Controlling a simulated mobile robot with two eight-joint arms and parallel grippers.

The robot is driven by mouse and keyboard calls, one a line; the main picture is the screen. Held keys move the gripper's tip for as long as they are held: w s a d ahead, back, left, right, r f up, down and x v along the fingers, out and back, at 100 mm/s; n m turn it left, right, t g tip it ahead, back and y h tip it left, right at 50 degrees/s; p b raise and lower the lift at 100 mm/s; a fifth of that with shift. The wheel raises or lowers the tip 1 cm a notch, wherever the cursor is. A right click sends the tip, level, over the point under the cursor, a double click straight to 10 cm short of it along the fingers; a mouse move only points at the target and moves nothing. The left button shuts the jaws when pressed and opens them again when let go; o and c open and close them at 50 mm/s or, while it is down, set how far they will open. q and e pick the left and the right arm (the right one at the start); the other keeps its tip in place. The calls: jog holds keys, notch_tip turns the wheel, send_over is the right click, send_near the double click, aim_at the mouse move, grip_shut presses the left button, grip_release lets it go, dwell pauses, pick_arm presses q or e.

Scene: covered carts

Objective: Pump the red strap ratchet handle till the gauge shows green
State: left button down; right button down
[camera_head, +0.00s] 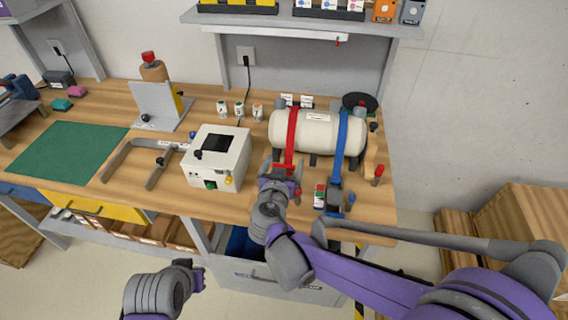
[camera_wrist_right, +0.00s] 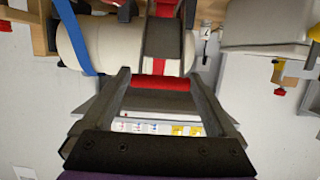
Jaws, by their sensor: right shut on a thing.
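A cream tank (camera_head: 318,132) lies on the bench with a red strap (camera_head: 291,130) and a blue strap (camera_head: 341,133) around it. The red strap's ratchet handle (camera_head: 284,168) is at the tank's front; its red bar (camera_wrist_right: 165,82) shows between the fingers in the right wrist view. My right gripper (camera_head: 275,178) is shut on this handle and partly hides it in the head view. A small white block with red and green marks (camera_head: 319,195) stands to the right; I cannot tell whether it is the gauge. My left gripper (camera_head: 199,276) hangs empty in front of the bench, its opening unclear.
The blue strap's ratchet (camera_head: 334,192) is close to the right of my right gripper. A white box with a black top (camera_head: 217,157) stands to the left. A green mat (camera_head: 66,152) lies further left. A shelf (camera_head: 300,22) overhangs the back.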

grip_release()
jog(key=shift+w+f, duration=0.1)
jog(key=shift+w, duration=0.05)
jog(key=v, duration=1)
jog(key=shift+s, duration=0.35)
jog(key=shift+a, duration=0.1)
